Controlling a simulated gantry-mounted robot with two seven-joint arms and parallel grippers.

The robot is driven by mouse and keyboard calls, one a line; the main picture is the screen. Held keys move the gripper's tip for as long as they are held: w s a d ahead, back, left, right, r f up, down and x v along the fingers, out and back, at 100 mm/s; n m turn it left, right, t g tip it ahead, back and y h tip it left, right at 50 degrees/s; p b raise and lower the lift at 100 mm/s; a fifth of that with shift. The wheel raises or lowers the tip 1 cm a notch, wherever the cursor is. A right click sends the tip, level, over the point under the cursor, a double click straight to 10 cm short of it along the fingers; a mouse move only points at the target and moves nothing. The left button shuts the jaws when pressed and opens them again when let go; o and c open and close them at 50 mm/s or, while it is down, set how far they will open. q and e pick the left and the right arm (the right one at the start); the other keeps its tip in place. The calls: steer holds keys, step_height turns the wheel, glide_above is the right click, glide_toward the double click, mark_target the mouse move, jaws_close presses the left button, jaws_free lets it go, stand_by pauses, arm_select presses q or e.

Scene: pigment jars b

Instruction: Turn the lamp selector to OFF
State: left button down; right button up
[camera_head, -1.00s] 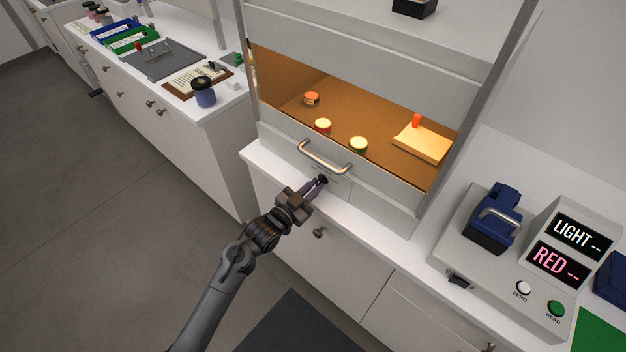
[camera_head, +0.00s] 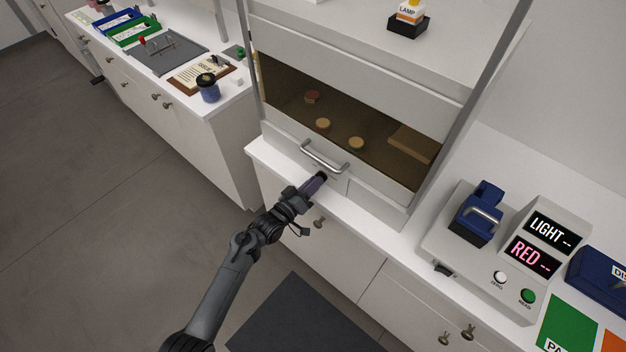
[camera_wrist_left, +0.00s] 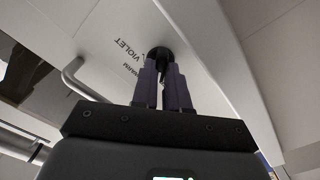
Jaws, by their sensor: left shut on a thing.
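The lamp selector (camera_wrist_left: 158,52) is a round black knob on the white front panel of the lamp cabinet (camera_head: 358,190). My left gripper (camera_head: 317,182) reaches it from the front, below the cabinet's metal handle. In the left wrist view, the two fingers of this gripper (camera_wrist_left: 163,74) are shut on the knob. The words VIOLET and WARM are printed on the panel beside the knob. No OFF mark shows, and the knob's pointer is hidden. The cabinet's inside is dim. My right gripper is not in view.
The metal handle (camera_head: 324,158) sticks out just above my left gripper. Several jars and a pale block (camera_head: 411,143) stand inside the cabinet. A light meter (camera_head: 480,250) stands on the counter at right.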

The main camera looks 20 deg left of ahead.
arm_select(q)
steer(key=n+p, duration=0.1)
steer(key=n, duration=0.2)
steer(key=shift+n+p, duration=0.35)
steer(key=shift+n, duration=0.35)
steer(key=c, duration=1.1)
jaws_free()
steer(key=shift+c, duration=0.2)
steer(key=p+v, duration=0.1)
steer(key=v, duration=0.9)
steer(key=shift+s, duration=0.35)
